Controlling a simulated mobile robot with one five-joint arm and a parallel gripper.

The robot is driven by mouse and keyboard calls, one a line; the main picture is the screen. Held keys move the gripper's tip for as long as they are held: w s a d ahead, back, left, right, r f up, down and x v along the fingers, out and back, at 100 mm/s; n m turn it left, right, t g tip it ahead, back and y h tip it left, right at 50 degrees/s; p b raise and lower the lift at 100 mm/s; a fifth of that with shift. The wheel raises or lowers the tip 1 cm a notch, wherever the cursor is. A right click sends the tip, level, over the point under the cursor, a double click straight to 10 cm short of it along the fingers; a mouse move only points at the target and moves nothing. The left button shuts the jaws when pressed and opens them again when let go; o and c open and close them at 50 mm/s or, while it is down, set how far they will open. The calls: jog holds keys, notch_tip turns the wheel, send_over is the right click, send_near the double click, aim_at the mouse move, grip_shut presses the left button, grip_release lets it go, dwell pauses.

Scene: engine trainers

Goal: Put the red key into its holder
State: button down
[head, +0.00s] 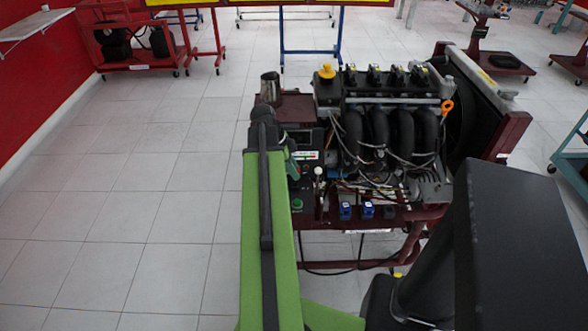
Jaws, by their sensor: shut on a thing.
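The red key cannot be made out in the head view. Its holder cannot be picked out with certainty either. The control panel (306,158) of the engine trainer, with small switches and a green button, stands just right of my green arm. My arm reaches forward from the bottom of the picture to the panel's left edge and covers part of it. My gripper and its fingertips are hidden behind the arm, so what it holds does not show.
The engine (385,125) with dark intake pipes fills the trainer's dark red frame (400,215). A metal cup (270,88) stands at its back left corner. A radiator (462,95) stands at right. Open tiled floor (150,200) lies left, with a red cart (135,45) behind.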

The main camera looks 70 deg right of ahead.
jog(key=shift+f, duration=0.1)
jog(key=shift+f+b, duration=1.15)
jog(key=shift+b, duration=0.05)
jog(key=shift+f, duration=0.1)
jog(key=shift+f+b, duration=0.6)
jog(key=shift+b, duration=0.1)
jog(key=c, duration=0.8)
grip_release()
jog(key=shift+r, duration=0.1)
